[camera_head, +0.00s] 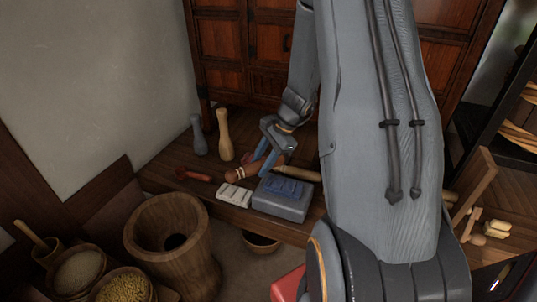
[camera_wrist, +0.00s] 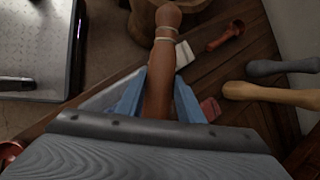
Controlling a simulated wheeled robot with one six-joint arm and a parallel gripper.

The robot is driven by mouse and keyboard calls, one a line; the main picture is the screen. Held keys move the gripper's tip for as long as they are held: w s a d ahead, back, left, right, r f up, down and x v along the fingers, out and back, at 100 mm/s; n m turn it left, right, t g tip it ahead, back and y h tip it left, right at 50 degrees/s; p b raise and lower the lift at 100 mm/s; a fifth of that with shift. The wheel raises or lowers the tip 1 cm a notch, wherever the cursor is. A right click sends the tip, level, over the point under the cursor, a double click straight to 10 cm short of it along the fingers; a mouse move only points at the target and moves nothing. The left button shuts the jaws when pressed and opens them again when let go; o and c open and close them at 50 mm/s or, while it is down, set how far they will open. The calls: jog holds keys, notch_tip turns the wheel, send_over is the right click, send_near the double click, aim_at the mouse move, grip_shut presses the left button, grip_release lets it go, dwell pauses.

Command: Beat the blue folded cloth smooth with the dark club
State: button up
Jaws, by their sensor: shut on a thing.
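The blue folded cloth (camera_head: 283,187) lies on a grey block (camera_head: 282,205) at the bench's front edge in the head view. My gripper (camera_head: 264,153) is shut on a brown, dark-toned club (camera_head: 240,173) with pale bands. The club lies sideways across the jaws, just behind and left of the cloth, its banded end pointing left. In the wrist view the club (camera_wrist: 165,50) runs up between the blue fingers (camera_wrist: 158,95). I cannot tell whether the club touches anything. The cloth is not clearly seen in the wrist view.
A grey club (camera_head: 198,135) and a pale wooden club (camera_head: 224,135) stand at the back. A white folded piece (camera_head: 234,194), a red-brown tool (camera_head: 194,174) and a tan roller (camera_head: 297,172) lie near the cloth. A large mortar (camera_head: 168,235) stands in front.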

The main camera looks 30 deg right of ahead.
aim_at(268, 183)
jog(key=shift+d+m+t, duration=0.4)
jog(key=shift+d+m, duration=0.6)
jog(key=shift+d, duration=0.2)
jog(key=shift+d+f, duration=0.1)
jog(key=shift+f, duration=0.1)
jog(key=shift+f+b, duration=1.55)
notch_tip(268, 183, down, 3)
jog(key=b, duration=0.2)
jog(key=shift+f+b, duration=0.2)
jog(key=shift+b, duration=0.15)
jog(key=shift+r, duration=0.2)
jog(key=o, duration=0.9)
jog(key=shift+f, duration=0.1)
jog(key=shift+r+p, duration=0.5)
jog(key=shift+p, duration=0.1)
